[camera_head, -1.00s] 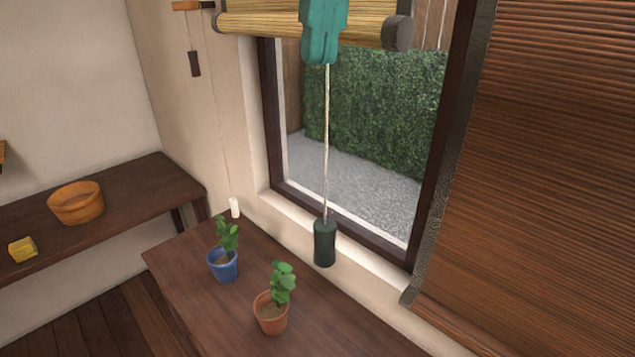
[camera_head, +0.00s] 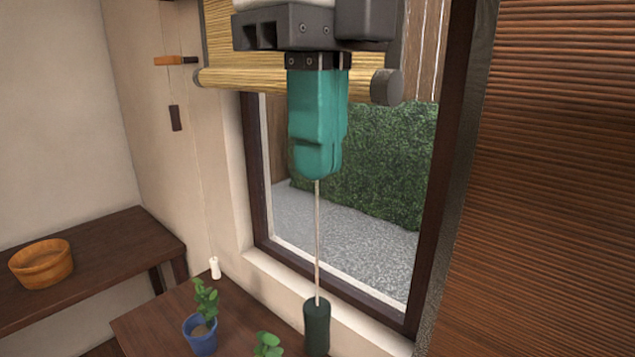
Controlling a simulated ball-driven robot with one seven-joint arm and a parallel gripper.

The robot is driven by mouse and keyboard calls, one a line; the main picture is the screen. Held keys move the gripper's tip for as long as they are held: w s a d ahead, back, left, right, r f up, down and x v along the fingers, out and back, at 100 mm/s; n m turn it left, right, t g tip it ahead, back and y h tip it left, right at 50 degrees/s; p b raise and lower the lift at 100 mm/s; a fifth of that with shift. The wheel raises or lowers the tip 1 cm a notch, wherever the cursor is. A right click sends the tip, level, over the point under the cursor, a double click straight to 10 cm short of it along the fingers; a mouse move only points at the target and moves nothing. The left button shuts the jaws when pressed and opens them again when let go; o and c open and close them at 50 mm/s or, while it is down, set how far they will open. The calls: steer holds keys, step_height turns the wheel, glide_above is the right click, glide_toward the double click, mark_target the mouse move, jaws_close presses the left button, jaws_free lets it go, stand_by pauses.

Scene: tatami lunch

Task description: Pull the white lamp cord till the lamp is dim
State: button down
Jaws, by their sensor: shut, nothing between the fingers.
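A thin pale cord with a white pull (camera_head: 215,267) at its end hangs down the wall in the corner left of the window, just above the far end of the low table. The lamp is not in view. My gripper (camera_head: 317,172), with teal fingers, is shut in front of the window, well right of the white pull and above it. A second pale cord (camera_head: 318,245) with a dark green pull (camera_head: 316,327) shows straight below my fingertips. Its upper part is hidden behind the fingers; I cannot tell whether they touch it.
A brown pull (camera_head: 175,117) hangs from a small wooden bracket at upper left. A rolled bamboo blind (camera_head: 240,78) is behind my gripper. Potted plants, one in a blue pot (camera_head: 200,336), stand on the table (camera_head: 150,325). A wooden bowl (camera_head: 42,265) sits on the left bench.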

mark_target(317, 306)
step_height(317, 306, down, 12)
steer(key=shift+f+b, duration=0.25)
steer(key=shift+b, duration=0.15)
steer(key=shift+s+f+b, duration=0.1)
steer(key=shift+f+b, duration=0.3)
steer(key=shift+f, duration=1.7)
